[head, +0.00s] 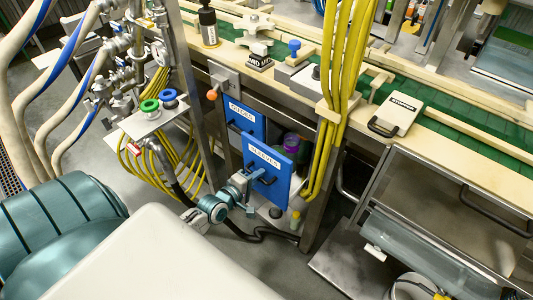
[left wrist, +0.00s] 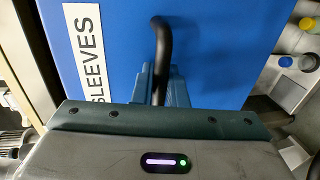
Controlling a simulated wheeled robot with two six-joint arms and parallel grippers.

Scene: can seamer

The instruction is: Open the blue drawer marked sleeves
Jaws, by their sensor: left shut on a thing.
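The blue drawer marked SLEEVES (head: 284,172) is under the bench in the head view. Its front stands forward of the drawer above, and a purple round thing (head: 291,142) shows behind its top edge, so it is at least partly out. Its blue front (left wrist: 115,50) and white label (left wrist: 88,55) fill much of the left wrist view. My left gripper (head: 252,178) is at the drawer front, shut on the black handle (left wrist: 163,40). Its fingers (left wrist: 160,85) hide one end of the handle. My right gripper is not in view.
A blue drawer marked GUIDES (head: 246,120) sits above and behind. Yellow cables (head: 345,60) run down a post just right of the drawers. A black hose (head: 255,234) lies on the floor below. A steel chute or bin (head: 440,200) stands at the right.

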